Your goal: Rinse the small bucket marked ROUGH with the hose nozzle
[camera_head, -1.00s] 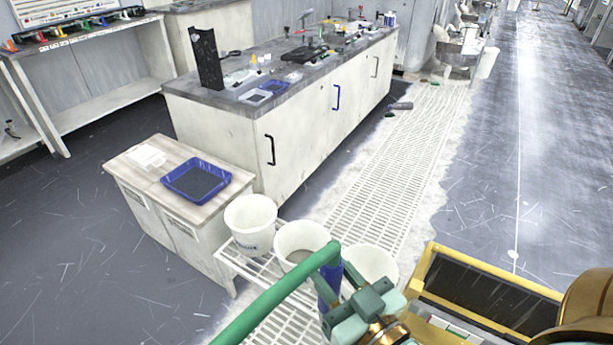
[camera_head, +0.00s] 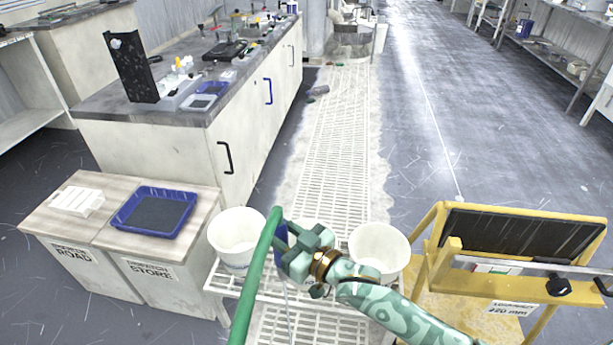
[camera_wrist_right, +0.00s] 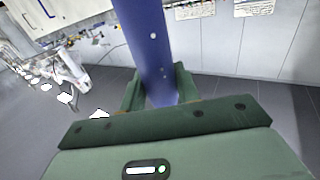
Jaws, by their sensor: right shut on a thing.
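My right gripper (camera_head: 290,246) is shut on the blue hose nozzle (camera_head: 281,239), above the bucket rack. The nozzle fills the middle of the right wrist view (camera_wrist_right: 150,45), between the two green fingers (camera_wrist_right: 160,92). The green hose (camera_head: 258,275) runs from the nozzle down to the bottom edge. A thin pale line hangs below the gripper; I cannot tell whether it is water. One white bucket (camera_head: 234,232) stands left of the gripper and another (camera_head: 380,246) right of it. I cannot read ROUGH on either bucket. My left gripper is out of view.
The white slatted rack (camera_head: 262,292) bears the buckets. Left of it stand cabinets with a blue tray (camera_head: 120,222) on top. A yellow cart (camera_head: 440,262) stands close on the right. The grated floor (camera_head: 335,150) behind is mostly clear.

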